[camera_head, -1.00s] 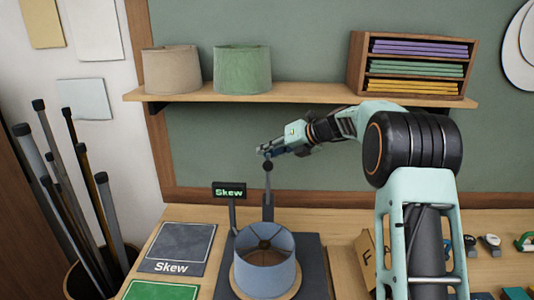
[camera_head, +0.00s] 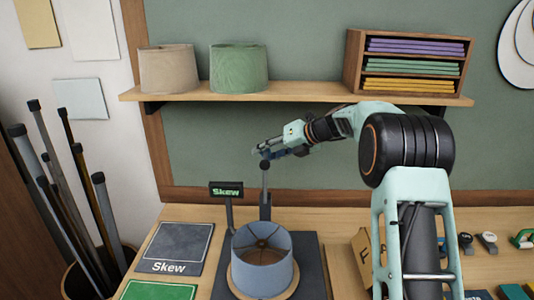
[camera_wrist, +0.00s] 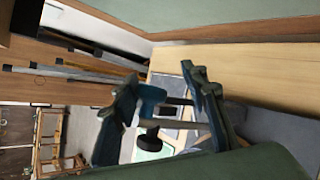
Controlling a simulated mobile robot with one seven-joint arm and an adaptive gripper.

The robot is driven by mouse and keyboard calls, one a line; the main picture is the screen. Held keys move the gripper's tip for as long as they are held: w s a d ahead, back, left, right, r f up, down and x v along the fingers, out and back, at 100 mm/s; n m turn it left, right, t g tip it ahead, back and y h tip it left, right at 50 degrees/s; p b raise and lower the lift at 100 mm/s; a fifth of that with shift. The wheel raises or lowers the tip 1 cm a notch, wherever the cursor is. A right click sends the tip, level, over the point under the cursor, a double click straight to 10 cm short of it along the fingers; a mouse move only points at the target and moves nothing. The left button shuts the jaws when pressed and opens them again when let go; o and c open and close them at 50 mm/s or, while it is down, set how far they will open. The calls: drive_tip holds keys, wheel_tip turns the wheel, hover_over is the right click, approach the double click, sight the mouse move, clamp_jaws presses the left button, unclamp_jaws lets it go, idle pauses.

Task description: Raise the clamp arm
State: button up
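The clamp arm (camera_head: 265,184) is a dark upright bar with a round knob at its top, behind the blue-grey lampshade (camera_head: 262,262). The lampshade sits on a round wooden base on a dark plate. My gripper (camera_head: 260,150) is at the knob's height or just above it, close to it. In the wrist view my gripper (camera_wrist: 160,105) has its two fingers apart with a clear gap. A dark round knob (camera_wrist: 148,140) shows in that gap; whether a finger touches it I cannot tell.
A small sign (camera_head: 227,190) reading "Skew" stands left of the clamp arm. A dark "Skew" mat (camera_head: 178,245) and a green mat (camera_head: 158,291) lie at the left. A shelf (camera_head: 300,94) with two lampshades and a wooden rack runs above my gripper.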

drive_tip(key=shift+r, duration=0.15)
drive_tip(key=shift+s+d+r, duration=0.1)
drive_tip(key=shift+d+r, duration=0.05)
drive_tip(key=shift+r, duration=0.05)
drive_tip(key=v, duration=1.1)
drive_tip(key=shift+s+d, duration=0.15)
drive_tip(key=shift+d, duration=0.05)
drive_tip(key=shift+f, duration=0.1)
